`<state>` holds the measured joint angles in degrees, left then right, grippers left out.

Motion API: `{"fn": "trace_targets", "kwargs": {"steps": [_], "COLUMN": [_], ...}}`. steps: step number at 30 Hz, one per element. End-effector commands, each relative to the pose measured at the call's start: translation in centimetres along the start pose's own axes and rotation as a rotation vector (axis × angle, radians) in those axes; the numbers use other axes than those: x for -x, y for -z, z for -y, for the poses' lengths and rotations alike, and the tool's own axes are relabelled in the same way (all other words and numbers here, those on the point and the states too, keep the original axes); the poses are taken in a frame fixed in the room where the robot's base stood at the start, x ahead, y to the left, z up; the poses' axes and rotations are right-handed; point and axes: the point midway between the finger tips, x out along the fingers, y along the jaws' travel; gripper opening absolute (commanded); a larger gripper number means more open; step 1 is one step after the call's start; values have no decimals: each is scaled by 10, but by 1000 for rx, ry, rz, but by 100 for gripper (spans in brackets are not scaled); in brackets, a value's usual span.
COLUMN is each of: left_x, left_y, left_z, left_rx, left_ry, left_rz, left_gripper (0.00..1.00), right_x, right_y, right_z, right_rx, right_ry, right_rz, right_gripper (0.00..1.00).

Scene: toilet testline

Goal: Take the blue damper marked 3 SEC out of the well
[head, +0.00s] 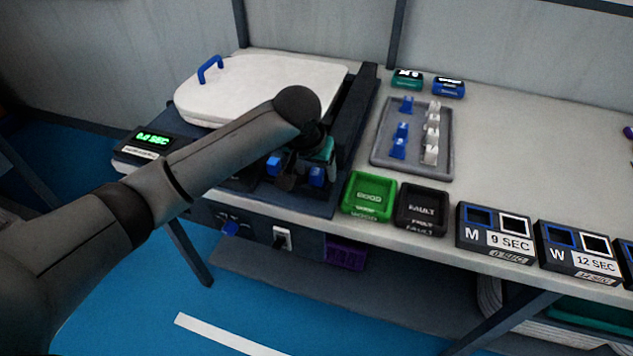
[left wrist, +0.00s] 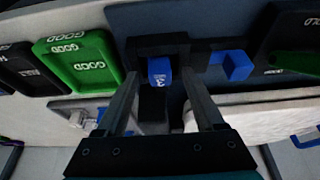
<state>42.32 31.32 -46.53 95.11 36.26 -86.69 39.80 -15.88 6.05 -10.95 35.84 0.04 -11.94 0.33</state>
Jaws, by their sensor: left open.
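The blue damper marked 3 (left wrist: 160,72) shows in the left wrist view, in a dark well at the front of the machine. The smaller lettering beside its 3 is too blurred to read. In the head view it appears as the blue block (head: 317,176) just beside my gripper. My left gripper (left wrist: 160,84) is open, with one finger on each side of the damper. In the head view my left gripper (head: 298,172) reaches down over the well and is partly hidden by its own wrist. My right gripper is in neither view.
A second blue part (head: 274,165) sits left of the damper. A white lid (head: 262,88) with a blue handle lies behind. The green GOOD bin (head: 368,195) and black FAULT bin (head: 421,208) stand to the right. A grey tray (head: 413,165) holds blue and white parts.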

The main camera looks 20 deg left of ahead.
Motion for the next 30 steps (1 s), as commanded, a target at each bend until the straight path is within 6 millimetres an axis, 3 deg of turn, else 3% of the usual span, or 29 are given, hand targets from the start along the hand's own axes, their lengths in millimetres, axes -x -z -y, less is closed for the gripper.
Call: {"fn": "trace_targets", "kwargs": {"steps": [6, 24, 30], "left_x": [0, 0, 0], "left_y": [1, 0, 0], "left_z": [0, 0, 0], "left_rx": [0, 0, 0], "left_ry": [0, 0, 0], "left_rz": [-1, 0, 0], "left_gripper": [70, 2, 0], "right_x": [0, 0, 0], "right_y": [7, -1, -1], "right_z": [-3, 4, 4], "right_rx": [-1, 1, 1], "right_ry": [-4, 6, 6], "right_rz": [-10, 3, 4], "right_gripper": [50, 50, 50]}}
